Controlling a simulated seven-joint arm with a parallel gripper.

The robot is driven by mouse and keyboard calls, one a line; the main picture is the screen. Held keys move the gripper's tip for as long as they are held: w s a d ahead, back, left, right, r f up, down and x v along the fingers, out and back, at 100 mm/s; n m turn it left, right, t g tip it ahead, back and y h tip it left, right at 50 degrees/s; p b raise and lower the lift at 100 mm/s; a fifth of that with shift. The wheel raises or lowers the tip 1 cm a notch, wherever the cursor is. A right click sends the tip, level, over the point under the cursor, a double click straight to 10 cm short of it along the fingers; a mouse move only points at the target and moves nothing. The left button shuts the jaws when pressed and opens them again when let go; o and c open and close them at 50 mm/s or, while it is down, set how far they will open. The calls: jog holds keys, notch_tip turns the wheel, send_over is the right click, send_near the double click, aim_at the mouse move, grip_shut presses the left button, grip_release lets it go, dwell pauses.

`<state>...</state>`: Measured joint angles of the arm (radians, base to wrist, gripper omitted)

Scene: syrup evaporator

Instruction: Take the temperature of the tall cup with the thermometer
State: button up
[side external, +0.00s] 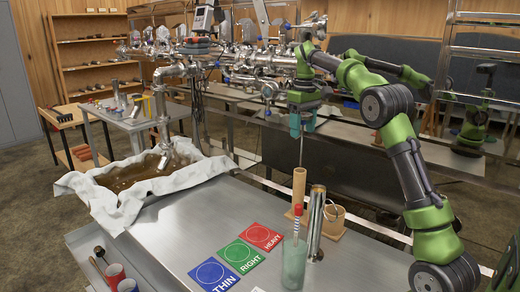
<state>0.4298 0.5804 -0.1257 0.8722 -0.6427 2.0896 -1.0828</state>
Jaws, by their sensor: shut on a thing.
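My gripper (303,124) has teal fingers and points straight down. It is shut on the thermometer, whose thin stem (301,150) hangs upright below the fingers. A tall, shiny metal cup (316,228) stands upright on the steel table, in front and slightly right of the tan tube. My gripper is above and behind this cup, apart from it.
A greenish glass (294,265) holding a red-topped stick (297,215) stands left of the metal cup. Blue, green and red cards (240,256) lie flat. A cloth-edged pan of brown liquid (135,170) is left. The table's left middle (175,235) is clear.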

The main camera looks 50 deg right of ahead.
jog(key=shift+r, duration=0.95)
jog(key=shift+a+r, duration=0.2)
jog(key=shift+r, duration=0.15)
jog(key=s+a+r+n, duration=0.2)
jog(key=s+a, duration=0.4)
jog(key=s, duration=0.1)
jog(key=s+a+r+n, duration=0.3)
jog(key=s+a, duration=0.3)
notch_tip(320, 180, down, 20)
jog(key=shift+r, duration=0.25)
dwell(0.9)
jog(key=shift+d, duration=0.1)
dwell(3.3)
